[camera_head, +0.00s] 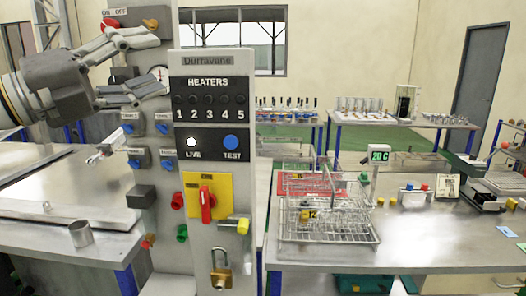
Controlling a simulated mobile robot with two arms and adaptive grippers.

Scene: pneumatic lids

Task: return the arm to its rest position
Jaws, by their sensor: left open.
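My left gripper (160,64) is at the upper left, its arm coming in from the left edge. Its grey fingers are spread and nothing shows between them. They point right, in front of a grey control panel (165,200). I cannot tell whether a finger touches the panel.
A heaters panel (212,117) with a red switch (207,203) and a padlock (221,270) stands upright at centre. A steel bench (420,240) with a wire rack (330,237) is at right. A metal cup (81,234) stands on the left bench (30,205).

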